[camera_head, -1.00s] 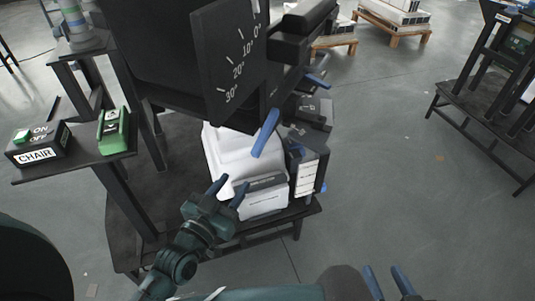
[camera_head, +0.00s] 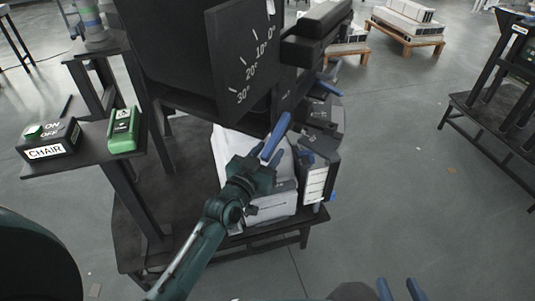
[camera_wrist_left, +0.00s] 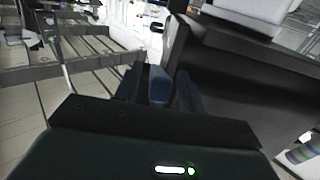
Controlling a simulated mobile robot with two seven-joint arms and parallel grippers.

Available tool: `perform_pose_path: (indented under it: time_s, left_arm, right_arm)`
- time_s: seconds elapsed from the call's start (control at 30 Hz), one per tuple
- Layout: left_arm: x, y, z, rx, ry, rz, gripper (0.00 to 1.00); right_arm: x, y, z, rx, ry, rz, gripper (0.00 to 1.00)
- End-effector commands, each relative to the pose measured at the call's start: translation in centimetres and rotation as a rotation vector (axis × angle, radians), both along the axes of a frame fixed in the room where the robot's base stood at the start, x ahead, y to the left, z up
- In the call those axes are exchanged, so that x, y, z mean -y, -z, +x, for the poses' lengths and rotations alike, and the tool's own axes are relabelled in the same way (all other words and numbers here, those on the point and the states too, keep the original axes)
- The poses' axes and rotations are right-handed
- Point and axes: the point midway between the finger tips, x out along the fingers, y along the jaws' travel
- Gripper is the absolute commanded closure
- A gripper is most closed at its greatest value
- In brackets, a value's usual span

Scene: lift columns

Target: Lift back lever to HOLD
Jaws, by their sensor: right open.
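A long blue lever (camera_head: 276,135) slants up beneath the black panel with the angle scale. A second blue lever (camera_head: 328,88) shows farther back on the right; no label tells which is the back lever. My left gripper (camera_head: 267,158) is at the lower part of the nearer lever. In the left wrist view the blue lever (camera_wrist_left: 158,85) stands between the two fingers of my left gripper (camera_wrist_left: 160,88). Narrow gaps seem to remain on both sides, so it looks open around the lever. My right gripper (camera_head: 402,290) is open and empty at the bottom edge.
The scale panel (camera_head: 240,55) overhangs the work area. White and black boxes (camera_head: 315,180) sit on the low dark table below. On the left, a shelf holds the CHAIR ON/OFF box (camera_head: 48,140) and a green device (camera_head: 124,130).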

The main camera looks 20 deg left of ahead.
Motion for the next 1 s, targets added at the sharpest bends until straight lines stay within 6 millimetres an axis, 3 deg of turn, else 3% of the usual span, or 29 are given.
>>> perform_pose_path:
  time_s: [0.27,0.73,1.0]
  left_arm:
    - [0.02,0.01,0.11,-0.001,0.000,-0.001,0.61]
    - [0.01,0.01,0.08,0.000,0.000,0.000,0.99]
    - [-0.02,0.01,0.07,0.000,0.000,0.000,1.00]
  right_arm:
    - [0.05,-0.25,-0.05,0.004,0.001,0.001,0.59]
    - [0.04,0.03,-0.29,-0.006,0.001,0.000,0.59]
    - [0.04,0.22,-0.29,-0.010,0.000,-0.001,0.59]
